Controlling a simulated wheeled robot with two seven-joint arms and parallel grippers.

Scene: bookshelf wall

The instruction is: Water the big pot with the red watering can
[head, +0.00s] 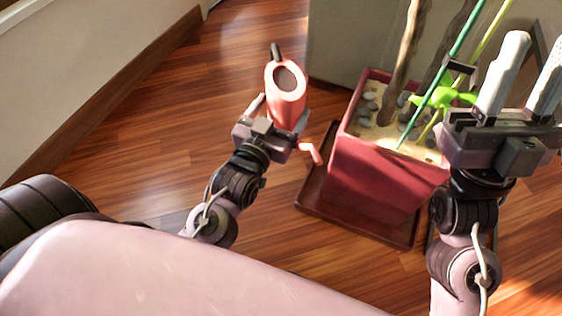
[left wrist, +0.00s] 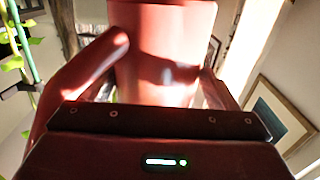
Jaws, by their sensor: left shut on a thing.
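The red watering can (head: 284,108) is held off the floor by my left gripper (head: 278,122), left of the pot. Its dark round opening faces up toward the head camera, and a dark part sticks up at its far end. A thin pinkish-red piece, perhaps its spout, shows lower right, near the pot. In the left wrist view the can (left wrist: 165,60) fills the space between the fingers. The big pot (head: 385,185) is a red square planter, upright, holding pale soil, pebbles and stems. My right gripper (head: 537,45) is empty with fingers apart, right of the pot.
The pot stands on a dark brown tray (head: 355,225). Trunks and green stakes (head: 440,85) rise from it near my right gripper. A greyish panel (head: 345,45) stands behind it. The wooden floor (head: 150,130) to the left is clear up to the wall.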

